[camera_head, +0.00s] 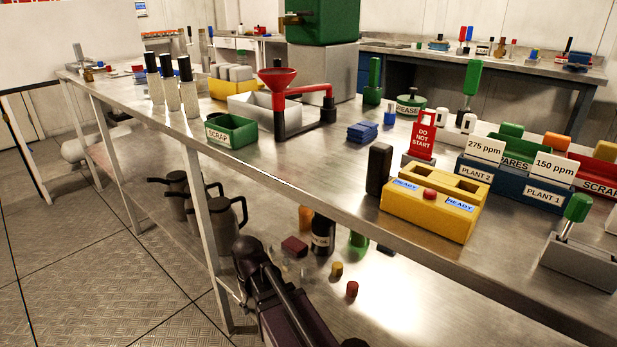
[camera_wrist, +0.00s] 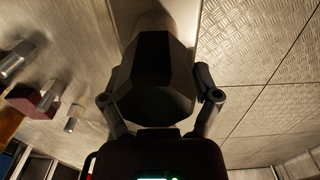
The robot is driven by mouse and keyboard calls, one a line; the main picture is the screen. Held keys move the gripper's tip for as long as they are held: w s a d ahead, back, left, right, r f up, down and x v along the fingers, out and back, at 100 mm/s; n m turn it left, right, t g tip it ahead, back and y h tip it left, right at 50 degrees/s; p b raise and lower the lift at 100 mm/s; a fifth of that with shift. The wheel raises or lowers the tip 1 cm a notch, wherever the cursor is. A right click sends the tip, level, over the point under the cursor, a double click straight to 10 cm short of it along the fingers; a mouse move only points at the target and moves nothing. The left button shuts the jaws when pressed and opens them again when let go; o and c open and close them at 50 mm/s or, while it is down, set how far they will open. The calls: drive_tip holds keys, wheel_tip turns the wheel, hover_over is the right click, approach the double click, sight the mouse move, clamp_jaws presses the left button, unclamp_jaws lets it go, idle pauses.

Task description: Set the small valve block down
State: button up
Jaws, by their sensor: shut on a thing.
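My gripper (camera_wrist: 158,96) is shut on a dark, faceted block, the small valve block (camera_wrist: 152,75), in the wrist view. One finger lies on each side of it. In the head view my gripper (camera_head: 247,262) is low, in front of the bench's lower shelf (camera_head: 385,305). The held block looks dark there and blends with the gripper. In the wrist view the shelf surface lies to the left and floor plates to the right. I cannot tell whether the block touches anything below it.
Grey mugs (camera_head: 224,222), a dark red block (camera_head: 294,247), a black bottle (camera_head: 322,235) and small caps (camera_head: 352,288) stand on the lower shelf near my gripper. A bench leg (camera_head: 205,230) is left of it. The crowded steel benchtop (camera_head: 330,180) is above.

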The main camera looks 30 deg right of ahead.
wheel_tip(320, 180, up, 10)
drive_tip(key=p, duration=0.9)
drive_tip(key=shift+s, duration=0.1)
